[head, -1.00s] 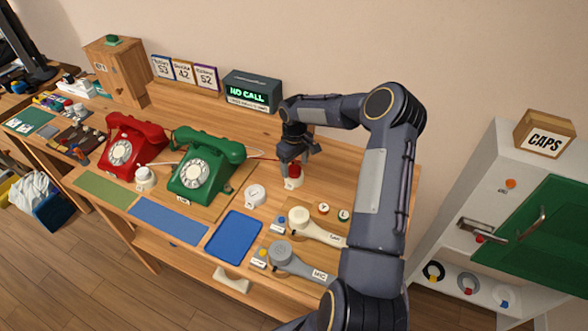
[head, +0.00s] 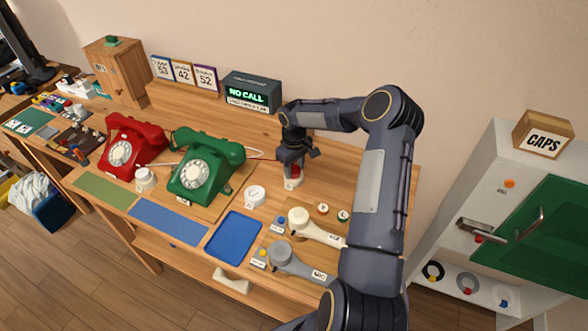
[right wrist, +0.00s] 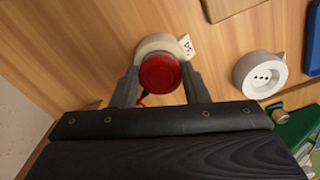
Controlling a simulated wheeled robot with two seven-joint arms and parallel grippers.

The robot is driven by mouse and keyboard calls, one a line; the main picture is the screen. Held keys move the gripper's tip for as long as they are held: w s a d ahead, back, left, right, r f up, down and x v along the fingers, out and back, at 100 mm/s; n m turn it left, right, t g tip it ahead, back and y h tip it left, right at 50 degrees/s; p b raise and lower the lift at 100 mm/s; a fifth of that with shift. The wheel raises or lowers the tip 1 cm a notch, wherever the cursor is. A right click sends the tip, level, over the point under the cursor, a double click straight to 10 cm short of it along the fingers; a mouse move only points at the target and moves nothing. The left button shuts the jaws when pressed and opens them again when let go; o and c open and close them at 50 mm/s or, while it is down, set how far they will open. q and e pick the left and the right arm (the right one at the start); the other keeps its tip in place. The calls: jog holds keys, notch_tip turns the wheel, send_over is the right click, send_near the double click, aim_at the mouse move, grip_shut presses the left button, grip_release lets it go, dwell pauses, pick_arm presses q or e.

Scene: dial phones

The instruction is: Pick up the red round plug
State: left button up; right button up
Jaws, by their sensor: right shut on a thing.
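The red round plug (right wrist: 160,74) sits over a round white base (right wrist: 158,46) in the right wrist view. In the head view the plug (head: 295,170) shows just below my right gripper (head: 293,163), with the white base (head: 292,183) under it. My right gripper, pointing down, is shut on the plug, with one finger on each side of it; the right wrist view shows the fingers too (right wrist: 158,88). Whether the plug still touches the base is hard to tell. My left gripper is not in view.
A white round socket (head: 255,193) stands left of the plug; it also shows in the right wrist view (right wrist: 260,74). A green phone (head: 205,165) and a red phone (head: 130,147) stand farther left. A cream handset (head: 315,227) and a grey handset (head: 295,262) lie in front.

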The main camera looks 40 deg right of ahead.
aim_at(294, 169)
notch_tip(294, 169, up, 3)
jog(key=shift+r+p, duration=0.1)
jog(key=shift+p, duration=0.8)
jog(key=w+a+r+p, duration=0.1)
jog(key=a+r+p, duration=0.1)
jog(key=a+r, duration=0.95)
jog(key=shift+w+a+f+b, duration=0.1)
jog(key=shift+a+f+b, duration=0.35)
jog(key=shift+f, duration=1.8)
jog(key=shift+w+a+f+b, duration=0.15)
jog(key=shift+a+f+b, duration=0.2)
jog(key=shift+f, duration=1.85)
jog(key=shift+w+a+f+b, duration=0.1)
jog(key=shift+a+f+b, duration=0.35)
jog(key=shift+f, duration=1.8)
jog(key=shift+b, duration=0.45)
jog(key=shift+f+b, duration=0.6)
jog(key=shift+f, duration=0.1)
